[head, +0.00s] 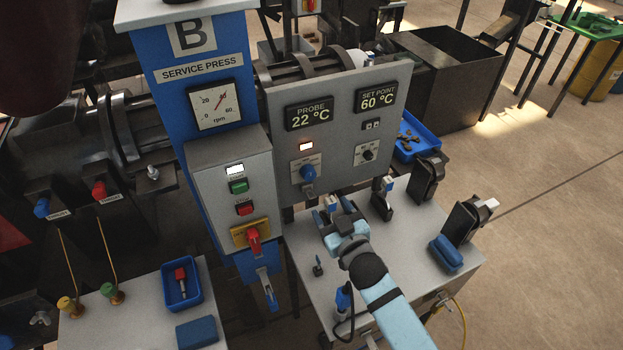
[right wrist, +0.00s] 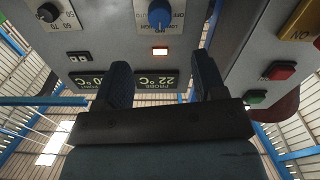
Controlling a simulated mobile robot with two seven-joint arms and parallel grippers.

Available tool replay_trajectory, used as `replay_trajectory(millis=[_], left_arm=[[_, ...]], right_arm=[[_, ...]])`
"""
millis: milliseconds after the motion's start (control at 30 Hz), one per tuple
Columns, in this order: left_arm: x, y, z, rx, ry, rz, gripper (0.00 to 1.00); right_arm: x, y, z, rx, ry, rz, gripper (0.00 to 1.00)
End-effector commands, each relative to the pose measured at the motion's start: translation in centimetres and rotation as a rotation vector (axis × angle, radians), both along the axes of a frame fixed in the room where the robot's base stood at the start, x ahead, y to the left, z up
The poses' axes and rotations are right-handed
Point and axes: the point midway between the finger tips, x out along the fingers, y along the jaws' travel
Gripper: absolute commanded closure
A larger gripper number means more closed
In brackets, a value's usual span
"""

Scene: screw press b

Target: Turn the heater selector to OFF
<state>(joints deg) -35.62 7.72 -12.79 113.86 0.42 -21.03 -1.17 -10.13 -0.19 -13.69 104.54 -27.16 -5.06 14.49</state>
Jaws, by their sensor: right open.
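The heater selector looks to be the blue knob (head: 308,172) on a light plate, low on the left of the grey control panel (head: 341,131). An orange-red lamp (head: 306,146) is lit just above it. The right wrist view is upside down; there the blue knob (right wrist: 160,14) is at the top centre, with the lit lamp (right wrist: 160,51) below it. An OFF mark shows beside the knob, but its exact setting is unclear. My right gripper (head: 339,204) is open and empty, below and right of the knob, apart from it. My left gripper is out of view.
A grey box (head: 233,160) with green and red buttons and a red switch (head: 253,241) juts out left of the panel. A small black dial (head: 367,154) sits at the panel's right. The side table (head: 408,265) below holds black holders and a blue block (head: 446,254).

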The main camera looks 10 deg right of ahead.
Motion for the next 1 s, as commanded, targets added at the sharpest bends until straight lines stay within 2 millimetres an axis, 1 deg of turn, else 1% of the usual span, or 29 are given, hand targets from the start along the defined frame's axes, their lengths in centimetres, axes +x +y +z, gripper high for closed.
replay_trajectory(millis=[33,300,500,600,700,967,1000], left_arm=[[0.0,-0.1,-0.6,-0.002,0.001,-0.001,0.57],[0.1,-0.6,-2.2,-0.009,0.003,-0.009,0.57],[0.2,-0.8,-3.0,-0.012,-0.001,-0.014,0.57],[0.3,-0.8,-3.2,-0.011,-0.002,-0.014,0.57],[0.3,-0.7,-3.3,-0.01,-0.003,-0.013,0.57],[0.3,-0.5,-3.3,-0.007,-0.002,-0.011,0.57],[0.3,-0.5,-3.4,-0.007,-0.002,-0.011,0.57]], right_arm=[[1.1,0.2,-0.1,0.0,-0.003,0.0,0.36],[6.8,1.3,-0.3,-0.001,-0.001,-0.001,0.36],[9.9,1.9,-0.2,0.0,0.0,-0.001,0.36],[10.8,2.0,-0.1,0.0,0.001,-0.001,0.36],[11.3,2.1,-0.1,-0.001,0.003,-0.002,0.36],[11.4,2.2,0.0,-0.001,0.003,-0.002,0.36],[11.4,2.2,0.0,-0.001,0.003,-0.002,0.38]])
